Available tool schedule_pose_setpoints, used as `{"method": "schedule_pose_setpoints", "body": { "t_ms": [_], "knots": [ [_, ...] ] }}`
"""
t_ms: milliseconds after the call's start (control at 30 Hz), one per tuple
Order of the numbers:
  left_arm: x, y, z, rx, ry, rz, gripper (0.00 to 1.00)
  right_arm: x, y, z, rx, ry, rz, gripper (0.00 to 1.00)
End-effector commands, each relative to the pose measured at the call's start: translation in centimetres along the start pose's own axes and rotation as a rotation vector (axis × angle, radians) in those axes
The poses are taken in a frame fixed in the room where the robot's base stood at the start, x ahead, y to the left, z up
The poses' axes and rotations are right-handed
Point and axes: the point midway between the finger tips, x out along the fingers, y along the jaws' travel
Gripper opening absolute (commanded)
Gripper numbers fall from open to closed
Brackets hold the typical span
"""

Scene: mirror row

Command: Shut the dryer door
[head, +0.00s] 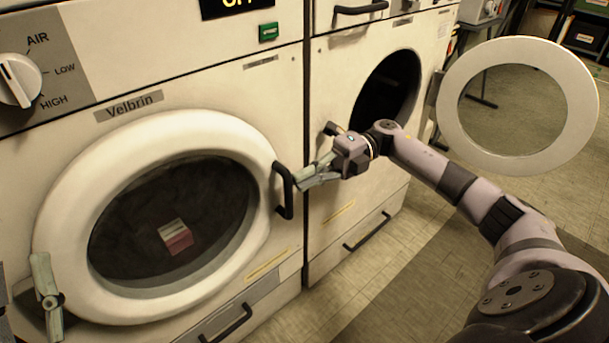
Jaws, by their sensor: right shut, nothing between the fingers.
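The Velbrin dryer, with its AIR/LOW/HIGH dial, fills the left of the head view. Its round white door (72,205) lies at or very near the front panel; I cannot tell whether it is fully latched. A pink and white item shows through its dark glass. The black door handle (284,190) is on the door's right edge. My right gripper (300,180) is shut and empty, its fingertips beside the handle; contact is unclear. My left gripper (46,296) shows partly at the lower left, in front of the door's edge; its jaw opening is unclear.
The neighbouring machine's round door (455,105) stands wide open to the right, behind my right arm, and its dark drum opening (388,88) shows. Drawer handles (228,322) sit low on both machines. Tiled floor (370,285) is clear in front. Shelves stand at the back right.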

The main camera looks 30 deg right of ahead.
Motion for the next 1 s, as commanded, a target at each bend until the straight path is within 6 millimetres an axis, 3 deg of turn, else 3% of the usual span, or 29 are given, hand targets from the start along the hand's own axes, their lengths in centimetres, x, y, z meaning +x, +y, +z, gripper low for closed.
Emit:
{"method": "schedule_pose_setpoints", "body": {
  "t_ms": [233, 700, 1000],
  "knots": [
    [-0.1, 0.0, 0.2, -0.001, -0.008, -0.001, 0.4, -1.1, 0.0, 0.1, 0.001, -0.002, -0.001, 0.0],
    [-0.1, -0.1, 0.1, 0.001, -0.006, -0.001, 0.4, -9.9, 0.0, 0.1, -0.001, -0.004, 0.001, 0.0],
    [-0.1, -0.1, 0.1, 0.001, -0.006, -0.001, 0.4, -11.9, 0.0, 0.0, 0.0, 0.0, 0.001, 0.0]
  ]
}}
